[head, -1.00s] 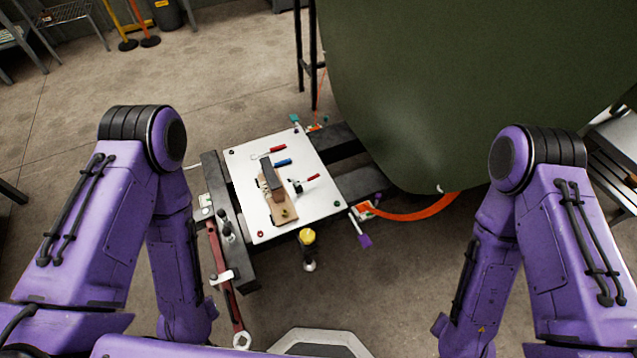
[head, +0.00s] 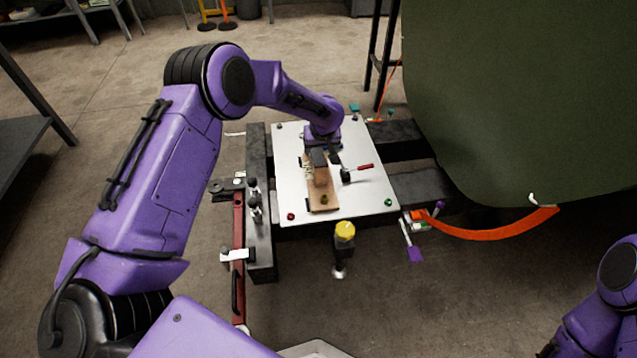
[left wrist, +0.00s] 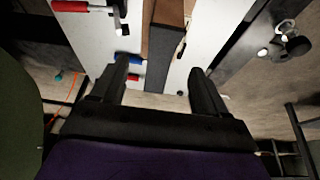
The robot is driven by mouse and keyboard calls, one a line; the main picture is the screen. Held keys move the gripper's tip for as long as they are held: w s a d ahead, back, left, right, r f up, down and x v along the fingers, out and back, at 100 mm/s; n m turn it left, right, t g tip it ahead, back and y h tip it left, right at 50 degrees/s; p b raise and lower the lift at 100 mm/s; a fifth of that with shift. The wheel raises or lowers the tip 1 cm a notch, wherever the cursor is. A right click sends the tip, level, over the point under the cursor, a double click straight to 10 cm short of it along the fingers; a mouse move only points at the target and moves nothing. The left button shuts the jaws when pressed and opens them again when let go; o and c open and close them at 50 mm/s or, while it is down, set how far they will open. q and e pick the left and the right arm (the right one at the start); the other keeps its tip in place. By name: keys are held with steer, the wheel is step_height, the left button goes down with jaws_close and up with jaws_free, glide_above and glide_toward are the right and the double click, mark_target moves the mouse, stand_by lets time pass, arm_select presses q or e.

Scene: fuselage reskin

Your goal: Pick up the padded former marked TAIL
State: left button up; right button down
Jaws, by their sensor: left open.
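The padded former (head: 321,176) is a brown block with a dark grey strip along it, standing on a tan wooden board (head: 324,203) on a white plate. I cannot read a TAIL mark on it. My left gripper (head: 326,157) is over its far end, partly hiding it. In the left wrist view the gripper (left wrist: 160,72) is open, and the grey strip of the former (left wrist: 162,45) runs between the two fingers, closer to the left one. I cannot tell whether the fingers touch it. The right gripper is outside the views.
The white plate (head: 375,195) also holds a red-handled clamp (head: 358,169). A blue-handled tool (left wrist: 128,59) lies near the left finger. A large green panel (head: 500,100) bounds the right side. A red bar (head: 238,260) lies left.

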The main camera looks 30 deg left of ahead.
mark_target(318, 158)
arm_select(q)
steer(key=shift+y, duration=0.3)
steer(key=b+x, duration=0.2)
steer(key=x, duration=0.3)
steer(key=b+x, duration=0.1)
steer(key=x, duration=0.4)
steer(key=shift+w+a+b, duration=0.15)
steer(key=shift+a+b, duration=0.1)
steer(key=shift+b, duration=0.15)
steer(key=shift+r, duration=0.1)
jaws_close()
